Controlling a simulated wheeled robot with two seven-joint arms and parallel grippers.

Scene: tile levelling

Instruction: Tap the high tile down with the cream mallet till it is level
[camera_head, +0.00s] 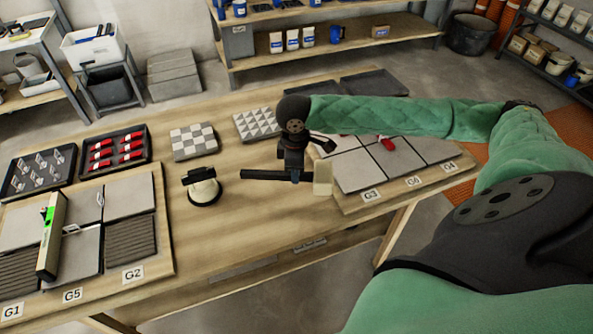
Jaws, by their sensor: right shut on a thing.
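My right gripper (294,174) is shut on the black handle of the mallet, above the table near the left edge of the right tile board (355,207). The mallet's cream head (322,179) is to the right of the gripper, beside the grey tiles (358,170) and apparently above the board's edge. The board carries labels G3, G6 and G4. A small red piece (387,144) stands among its tiles. My forearm and gripper hide part of the far tiles. I cannot tell which tile is high. My left gripper is not in view.
A cream-and-black handled tool (203,187) stands mid-table. Trays with red pieces (112,150) and clips (40,172), and patterned tiles (194,141), lie behind.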

